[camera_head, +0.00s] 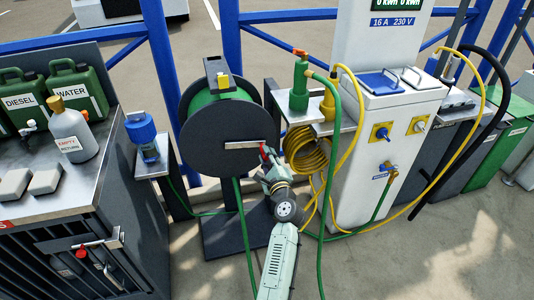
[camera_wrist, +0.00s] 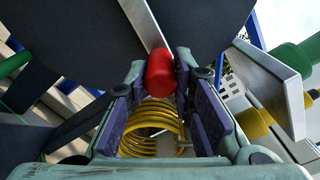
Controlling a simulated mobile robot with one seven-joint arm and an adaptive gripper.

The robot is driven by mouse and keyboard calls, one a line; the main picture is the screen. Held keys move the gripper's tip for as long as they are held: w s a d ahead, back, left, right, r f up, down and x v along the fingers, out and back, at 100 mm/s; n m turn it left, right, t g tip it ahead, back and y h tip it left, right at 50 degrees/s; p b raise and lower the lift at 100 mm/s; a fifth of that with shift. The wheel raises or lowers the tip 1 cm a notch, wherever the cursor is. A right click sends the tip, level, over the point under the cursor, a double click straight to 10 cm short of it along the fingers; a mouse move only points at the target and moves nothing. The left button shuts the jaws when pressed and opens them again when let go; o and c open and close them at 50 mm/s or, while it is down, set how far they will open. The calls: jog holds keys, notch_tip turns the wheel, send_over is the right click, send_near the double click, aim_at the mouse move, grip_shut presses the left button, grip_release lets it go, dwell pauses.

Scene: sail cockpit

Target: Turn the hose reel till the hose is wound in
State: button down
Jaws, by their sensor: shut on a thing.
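The hose reel (camera_head: 215,135) is a dark round disc on a dark stand, with green hose wound behind the disc. A pale metal crank arm (camera_head: 250,143) runs from the disc's middle to the right. Its red handle (camera_wrist: 160,72) sits between the fingers of my gripper (camera_wrist: 160,90) in the wrist view. My gripper (camera_head: 268,160) is shut on the handle at the disc's right side. The green hose (camera_head: 244,240) hangs from the reel down to the ground. The reel's disc also fills the top of the wrist view (camera_wrist: 80,35).
A white power pedestal (camera_head: 365,140) stands at right, with a small shelf (camera_head: 285,105) carrying green and yellow fittings. A coiled yellow hose (camera_head: 305,152) hangs close right of my gripper. A workbench with green cans (camera_head: 75,90) is at left. Open ground lies at lower right.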

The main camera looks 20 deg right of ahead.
jog(key=shift+f, duration=0.25)
dwell(0.3)
jog(key=c, duration=1.4)
grip_release()
jog(key=shift+o, duration=0.2)
jog(key=s, duration=1.2)
